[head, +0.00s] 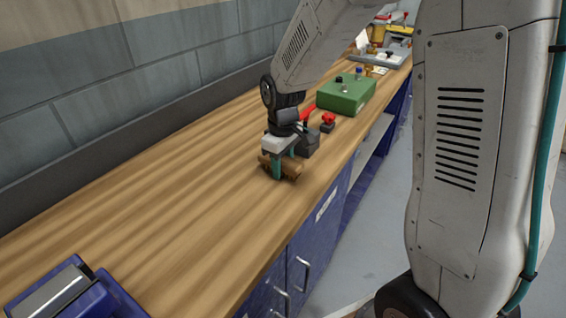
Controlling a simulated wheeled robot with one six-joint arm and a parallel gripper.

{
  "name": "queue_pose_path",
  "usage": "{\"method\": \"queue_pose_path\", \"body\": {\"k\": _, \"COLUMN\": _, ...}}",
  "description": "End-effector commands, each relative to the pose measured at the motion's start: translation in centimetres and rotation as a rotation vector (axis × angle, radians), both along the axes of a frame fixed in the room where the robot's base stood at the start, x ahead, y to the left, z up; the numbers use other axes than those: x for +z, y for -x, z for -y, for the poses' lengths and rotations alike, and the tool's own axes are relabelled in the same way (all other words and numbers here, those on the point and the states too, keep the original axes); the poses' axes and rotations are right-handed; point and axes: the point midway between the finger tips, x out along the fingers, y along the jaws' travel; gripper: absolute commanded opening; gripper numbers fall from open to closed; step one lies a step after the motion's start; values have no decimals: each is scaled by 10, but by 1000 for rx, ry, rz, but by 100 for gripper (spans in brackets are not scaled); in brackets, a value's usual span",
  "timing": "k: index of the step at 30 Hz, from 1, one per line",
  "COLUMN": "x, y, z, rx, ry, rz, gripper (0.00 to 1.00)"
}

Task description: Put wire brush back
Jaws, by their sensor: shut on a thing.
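My gripper (283,169) is low over the wooden table (170,190), near its right edge, with teal fingers pointing down. It is shut on a brown wooden piece, which looks like the wire brush (292,168). The brush lies crosswise between the fingers, at or just above the tabletop; I cannot tell whether it touches. Its bristles cannot be made out, and the near finger covers part of it.
Behind my gripper stand a dark grey block (309,141), a red and black item (328,121) and a green box (347,94) with knobs. The table between is bare. A wall runs along the left.

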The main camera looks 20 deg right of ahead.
Motion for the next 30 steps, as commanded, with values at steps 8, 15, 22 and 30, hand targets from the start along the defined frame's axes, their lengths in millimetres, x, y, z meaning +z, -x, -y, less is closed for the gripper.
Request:
{"method": "queue_pose_path", "body": {"k": 8, "x": -8, "y": 1, "z": 0, "rx": 0, "ry": -1, "rz": -3, "gripper": 62}}
{"method": "queue_pose_path", "body": {"k": 15, "x": -10, "y": 3, "z": -3, "rx": 2, "ry": -1, "rz": -10, "gripper": 62}}
{"method": "queue_pose_path", "body": {"k": 22, "x": -10, "y": 3, "z": -5, "rx": 3, "ry": -2, "rz": -10, "gripper": 62}}
{"method": "queue_pose_path", "body": {"k": 30, "x": -4, "y": 3, "z": -4, "rx": 2, "ry": -3, "rz": -8, "gripper": 61}}
